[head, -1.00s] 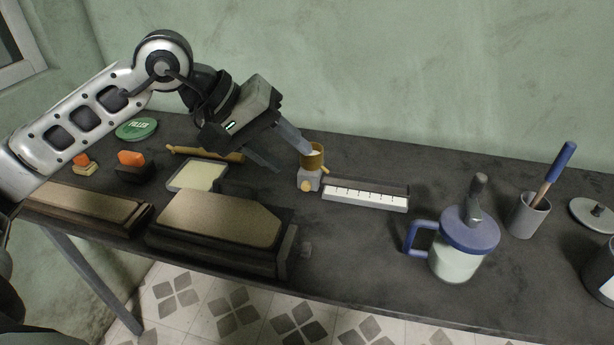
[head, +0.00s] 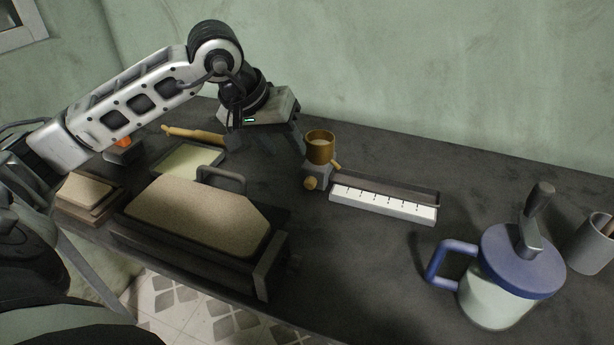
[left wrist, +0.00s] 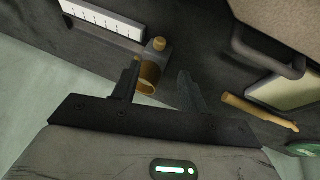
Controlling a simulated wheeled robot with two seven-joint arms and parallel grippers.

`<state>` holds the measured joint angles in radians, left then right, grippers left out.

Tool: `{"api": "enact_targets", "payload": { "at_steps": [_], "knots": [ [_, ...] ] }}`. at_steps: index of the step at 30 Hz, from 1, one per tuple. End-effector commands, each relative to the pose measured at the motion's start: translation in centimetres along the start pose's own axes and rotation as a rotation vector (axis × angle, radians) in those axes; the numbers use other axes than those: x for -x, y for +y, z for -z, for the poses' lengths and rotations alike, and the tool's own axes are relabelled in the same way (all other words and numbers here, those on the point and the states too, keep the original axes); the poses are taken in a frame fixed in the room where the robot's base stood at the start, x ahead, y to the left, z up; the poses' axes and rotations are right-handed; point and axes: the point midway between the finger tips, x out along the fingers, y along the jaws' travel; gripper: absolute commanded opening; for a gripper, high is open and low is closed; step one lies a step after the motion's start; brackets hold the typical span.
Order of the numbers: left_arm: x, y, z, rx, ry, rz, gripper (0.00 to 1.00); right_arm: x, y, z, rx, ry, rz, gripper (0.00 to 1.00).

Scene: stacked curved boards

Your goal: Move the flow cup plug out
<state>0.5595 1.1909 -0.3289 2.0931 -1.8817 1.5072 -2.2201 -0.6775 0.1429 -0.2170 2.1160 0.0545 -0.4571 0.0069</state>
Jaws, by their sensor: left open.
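The flow cup (head: 320,148) is a brass-coloured cup on a small grey stand (head: 318,177). A round tan knob (head: 310,184) sits low at the stand's front, and a small tan peg (head: 336,165) shows at its right side. I cannot tell which of these is the plug. My left gripper (head: 270,143) is open and empty, just left of the cup, fingers pointing down. In the left wrist view the cup (left wrist: 148,77) shows beside one fingertip of the left gripper (left wrist: 160,88), and the knob (left wrist: 158,44) lies beyond it. My right gripper is out of view.
A white marked strip in a dark tray (head: 384,204) lies right of the stand. A blue-lidded jug (head: 522,260) stands at right. A large curved board (head: 200,215) lies front left, with a pale tray (head: 187,161) and rolling pin (head: 192,132) behind. The table between strip and jug is clear.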

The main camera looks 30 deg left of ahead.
Motion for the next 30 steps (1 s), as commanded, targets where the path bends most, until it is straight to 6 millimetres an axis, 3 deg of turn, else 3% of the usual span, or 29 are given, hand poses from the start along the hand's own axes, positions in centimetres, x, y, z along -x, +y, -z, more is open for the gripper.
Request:
{"api": "enact_targets", "payload": {
  "at_steps": [9,15,21,29,30],
  "knots": [
    [-7.0,0.1,-0.1,0.003,-0.006,-0.002,0.44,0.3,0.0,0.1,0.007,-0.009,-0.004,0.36],
    [-10.1,0.1,-0.1,0.002,-0.003,-0.002,0.44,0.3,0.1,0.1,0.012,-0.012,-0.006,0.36],
    [-11.4,0.0,-0.1,0.0,-0.001,0.0,0.44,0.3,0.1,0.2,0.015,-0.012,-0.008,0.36],
    [-11.6,0.0,-0.1,-0.001,-0.001,0.0,0.44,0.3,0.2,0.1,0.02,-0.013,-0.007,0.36],
    [-11.6,0.0,-0.1,-0.001,-0.001,0.0,0.38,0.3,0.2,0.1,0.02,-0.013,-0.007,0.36]
  ]
}}
